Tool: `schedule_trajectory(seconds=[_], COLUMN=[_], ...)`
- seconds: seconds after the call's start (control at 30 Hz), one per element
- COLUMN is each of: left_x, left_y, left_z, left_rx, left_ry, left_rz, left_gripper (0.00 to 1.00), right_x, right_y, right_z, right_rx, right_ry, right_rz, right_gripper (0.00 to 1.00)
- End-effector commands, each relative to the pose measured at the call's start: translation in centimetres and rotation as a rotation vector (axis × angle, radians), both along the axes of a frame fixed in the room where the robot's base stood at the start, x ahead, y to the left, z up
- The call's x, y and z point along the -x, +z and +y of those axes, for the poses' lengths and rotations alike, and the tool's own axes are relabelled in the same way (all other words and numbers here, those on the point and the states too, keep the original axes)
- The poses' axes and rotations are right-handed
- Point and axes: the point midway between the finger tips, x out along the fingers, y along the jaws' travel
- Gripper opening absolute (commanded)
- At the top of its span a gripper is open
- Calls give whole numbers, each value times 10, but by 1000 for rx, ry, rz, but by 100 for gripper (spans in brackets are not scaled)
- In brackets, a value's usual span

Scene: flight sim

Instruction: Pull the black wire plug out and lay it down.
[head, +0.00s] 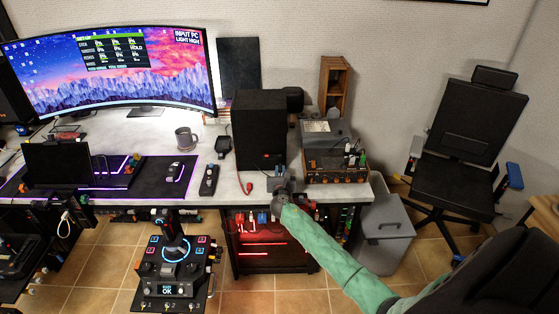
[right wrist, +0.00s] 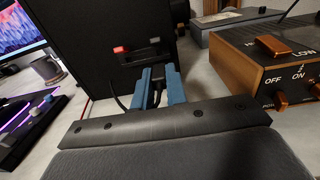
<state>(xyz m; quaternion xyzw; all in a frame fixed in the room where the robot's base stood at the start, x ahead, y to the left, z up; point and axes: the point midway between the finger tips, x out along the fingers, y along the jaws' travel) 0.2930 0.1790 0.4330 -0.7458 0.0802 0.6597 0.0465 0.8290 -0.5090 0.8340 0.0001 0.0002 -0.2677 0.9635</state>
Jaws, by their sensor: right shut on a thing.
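The black wire plug (right wrist: 158,88) is between the two blue fingers of my right gripper (right wrist: 159,86), which are shut on it. Its black cable runs down to the left of the fingers. The black speaker box (right wrist: 105,55) stands just beyond, with a red terminal and a pale one on its panel above the fingertips. I cannot tell whether the plug's tip is still in the panel. In the head view my right gripper (head: 265,174) is at the speaker (head: 258,130), over the desk's front edge. My left gripper is not in view.
A wooden-fronted switch box (head: 336,166) stands close to the right of the gripper. A red plug (head: 248,188) lies on the white desk (head: 228,184) to the left. A black handheld device (head: 209,180) and a mug (head: 184,138) are farther left.

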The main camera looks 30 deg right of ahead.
Motion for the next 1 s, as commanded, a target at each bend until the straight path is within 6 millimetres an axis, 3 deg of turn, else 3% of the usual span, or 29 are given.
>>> schedule_trajectory(seconds=[0.67,1.0], left_x=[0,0], left_y=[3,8], left_z=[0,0], left_rx=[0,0], left_ry=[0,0], left_rz=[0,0], left_gripper=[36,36], right_x=[7,21], right_y=[1,0], right_z=[3,1], right_rx=[1,1], right_ry=[0,-1], right_rz=[-1,1], right_gripper=[0,0])
